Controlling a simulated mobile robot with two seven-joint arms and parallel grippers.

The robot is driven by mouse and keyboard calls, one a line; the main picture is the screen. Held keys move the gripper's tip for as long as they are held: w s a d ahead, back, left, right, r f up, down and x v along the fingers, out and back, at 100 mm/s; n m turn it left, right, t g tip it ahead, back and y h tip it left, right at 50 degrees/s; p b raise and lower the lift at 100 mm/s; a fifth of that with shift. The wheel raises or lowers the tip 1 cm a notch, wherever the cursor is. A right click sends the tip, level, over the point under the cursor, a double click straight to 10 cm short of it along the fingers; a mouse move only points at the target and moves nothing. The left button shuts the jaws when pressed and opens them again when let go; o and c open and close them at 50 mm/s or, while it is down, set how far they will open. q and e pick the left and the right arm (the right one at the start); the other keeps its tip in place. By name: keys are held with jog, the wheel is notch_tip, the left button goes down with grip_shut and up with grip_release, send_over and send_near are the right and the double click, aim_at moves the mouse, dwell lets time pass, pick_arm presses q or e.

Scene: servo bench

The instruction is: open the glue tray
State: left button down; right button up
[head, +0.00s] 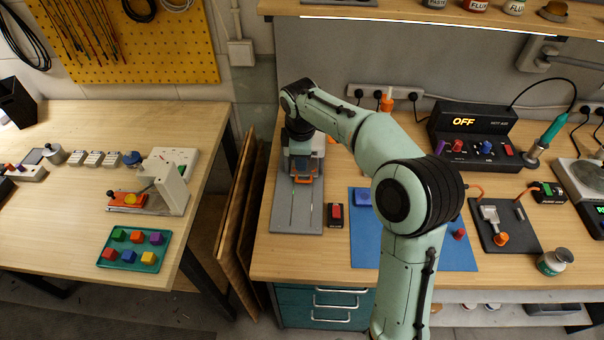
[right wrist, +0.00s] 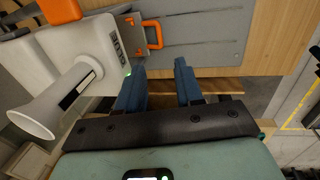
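The glue machine (right wrist: 88,65) is a white body with a label reading GLUE and a pale cone on its side, in the right wrist view. A grey metal tray front (right wrist: 124,36) with an orange handle (right wrist: 153,34) sticks out beside it, over a grey base plate (right wrist: 215,38). My right gripper (right wrist: 158,68) has two blue fingers apart with nothing between them. The handle lies just beyond the fingertips, not between them. In the head view my right arm hides much of the machine; the base plate (head: 297,212) shows below. My left gripper is not in view.
A small dark box with a red top (head: 336,214) stands right of the base plate. A blue mat (head: 440,255) lies further right, partly behind my arm. A black OFF unit (head: 470,125) stands at the back. Left of the bench is a gap before another table (head: 60,235).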

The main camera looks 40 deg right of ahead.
aim_at(301, 182)
jog(key=f, duration=0.3)
jog(key=w+f, duration=0.1)
jog(key=f, duration=0.3)
jog(key=d+f, duration=0.1)
jog(key=f, duration=0.2)
jog(key=shift+w+d+f+b, duration=0.1)
jog(key=shift+w+f+b, duration=0.2)
jog(key=shift+f, duration=0.1)
grip_shut()
jog(key=shift+s, duration=0.1)
dwell(0.7)
